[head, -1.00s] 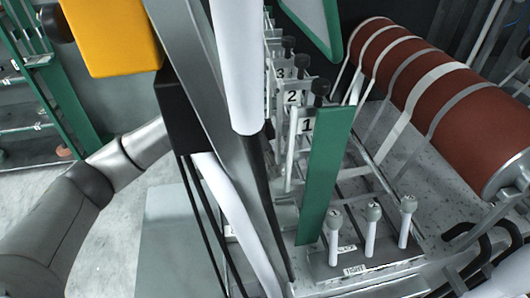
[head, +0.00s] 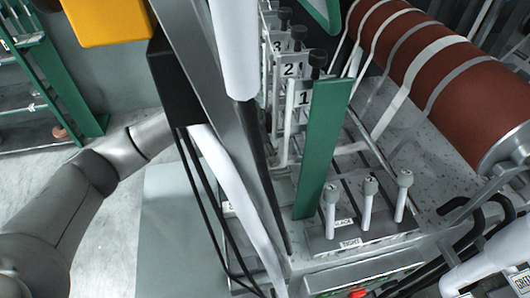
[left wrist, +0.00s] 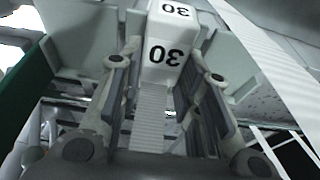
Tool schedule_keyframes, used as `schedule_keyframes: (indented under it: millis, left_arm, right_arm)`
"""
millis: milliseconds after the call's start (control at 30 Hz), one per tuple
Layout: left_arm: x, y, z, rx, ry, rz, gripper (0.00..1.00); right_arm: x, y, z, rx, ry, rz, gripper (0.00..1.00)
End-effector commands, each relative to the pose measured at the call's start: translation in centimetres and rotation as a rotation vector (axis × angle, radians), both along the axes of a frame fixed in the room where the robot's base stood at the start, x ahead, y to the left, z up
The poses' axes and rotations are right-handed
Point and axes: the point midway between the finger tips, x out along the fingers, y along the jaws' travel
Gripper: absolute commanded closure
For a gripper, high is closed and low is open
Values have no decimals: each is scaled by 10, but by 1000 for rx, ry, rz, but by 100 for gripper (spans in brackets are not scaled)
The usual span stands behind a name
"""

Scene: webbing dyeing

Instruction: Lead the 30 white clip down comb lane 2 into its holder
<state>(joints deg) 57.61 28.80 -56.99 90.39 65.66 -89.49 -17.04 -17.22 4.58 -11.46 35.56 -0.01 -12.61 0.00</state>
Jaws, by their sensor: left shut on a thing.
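In the left wrist view, my left gripper (left wrist: 163,68) has its two fingers on either side of a white clip (left wrist: 168,45) marked 30 and is shut on it. A pale ribbed strap (left wrist: 150,118) runs from the clip back between the fingers. In the head view my left arm comes in from the left, and its gripper and the clip are hidden behind a post. The comb shows there with lane plates 1 (head: 304,98), 2 (head: 290,69) and 3 (head: 277,46). I cannot tell which holder belongs to the clip. My right gripper is not in view.
A tall green plate (head: 321,135) stands in front of the comb. Several capped white levers (head: 366,205) stand on a block at its foot. A red-brown roller (head: 440,75) wound with pale straps lies at the right. A grey post (head: 215,120) blocks part of the view.

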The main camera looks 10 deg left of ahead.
Motion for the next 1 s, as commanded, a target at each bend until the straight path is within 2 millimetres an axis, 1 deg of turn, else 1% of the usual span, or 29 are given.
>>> schedule_keyframes:
  millis: [33,67,233,533,667,767,1000]
  left_arm:
    - [0,0,0,0,0,0,96]
    - [0,0,0,0,0,0,66]
    - [0,0,0,0,0,0,44]
    - [0,0,1,0,0,0,43]
    - [0,2,9,0,-2,1,43]
    - [-1,6,24,-1,-4,0,43]
    - [-7,19,74,0,-5,0,43]
  right_arm:
    - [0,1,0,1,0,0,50]
    - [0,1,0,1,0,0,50]
    - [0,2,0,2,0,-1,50]
    - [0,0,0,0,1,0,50]
    - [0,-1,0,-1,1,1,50]
    - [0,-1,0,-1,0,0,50]
    - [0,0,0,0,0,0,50]
